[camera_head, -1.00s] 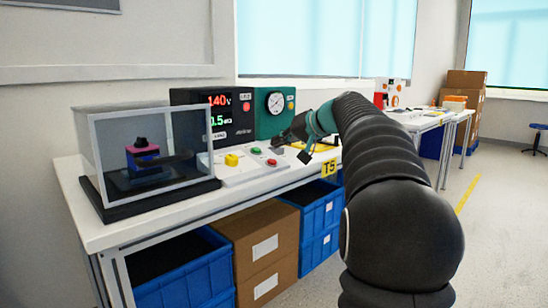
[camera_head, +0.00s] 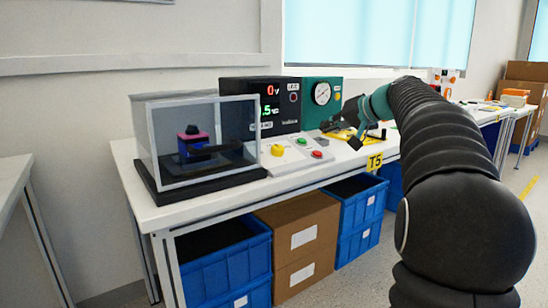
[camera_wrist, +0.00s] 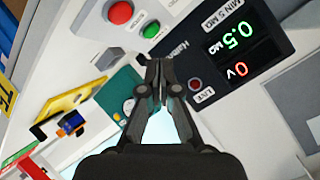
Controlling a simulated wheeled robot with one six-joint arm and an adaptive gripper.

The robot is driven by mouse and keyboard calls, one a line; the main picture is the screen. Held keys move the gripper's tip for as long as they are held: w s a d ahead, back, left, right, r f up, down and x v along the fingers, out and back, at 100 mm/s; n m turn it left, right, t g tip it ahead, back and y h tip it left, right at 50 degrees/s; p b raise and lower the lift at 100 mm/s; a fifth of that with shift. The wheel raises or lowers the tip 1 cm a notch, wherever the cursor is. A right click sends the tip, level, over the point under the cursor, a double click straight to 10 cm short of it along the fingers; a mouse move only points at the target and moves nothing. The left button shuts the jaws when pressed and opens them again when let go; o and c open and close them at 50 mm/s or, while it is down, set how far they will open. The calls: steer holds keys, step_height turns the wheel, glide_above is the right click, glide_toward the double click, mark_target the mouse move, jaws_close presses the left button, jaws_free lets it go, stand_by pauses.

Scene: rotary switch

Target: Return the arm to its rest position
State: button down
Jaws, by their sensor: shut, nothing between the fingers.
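My gripper (camera_wrist: 158,85) is shut and empty. In the wrist view its fingertips meet in front of the black meter (camera_wrist: 235,50) and the green gauge box (camera_wrist: 118,98). In the head view my gripper (camera_head: 352,130) is above the right part of the workbench, in front of the green gauge box (camera_head: 322,97). The black meter (camera_head: 262,108) stands left of the gauge box and reads 0 V in red. The rotary switch cannot be made out with certainty.
A clear case (camera_head: 205,142) with a dark device inside stands at the left of the workbench (camera_head: 185,212). Blue bins (camera_head: 225,265) and cardboard boxes (camera_head: 300,235) sit below. Another table edge (camera_head: 12,172) shows at far left. Open floor lies at right.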

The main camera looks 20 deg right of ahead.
steer(key=s+a+f+n+g+h+p, duration=0.1)
steer(key=s+a+f+g, duration=0.1)
steer(key=s+a+f, duration=0.5)
steer(key=s+a+f+g+h+p, duration=0.1)
steer(key=s+a+f+g, duration=0.1)
steer(key=s+a, duration=0.75)
steer(key=s+a+f+n+g+h+p, duration=0.1)
steer(key=s+f, duration=0.6)
steer(key=s, duration=0.3)
steer(key=s+a+f+n+g+h+p, duration=0.1)
steer(key=s+a+f+h, duration=0.1)
steer(key=s+f, duration=0.5)
steer(key=s, duration=0.3)
steer(key=shift+f+n, duration=0.15)
steer(key=shift+n, duration=0.25)
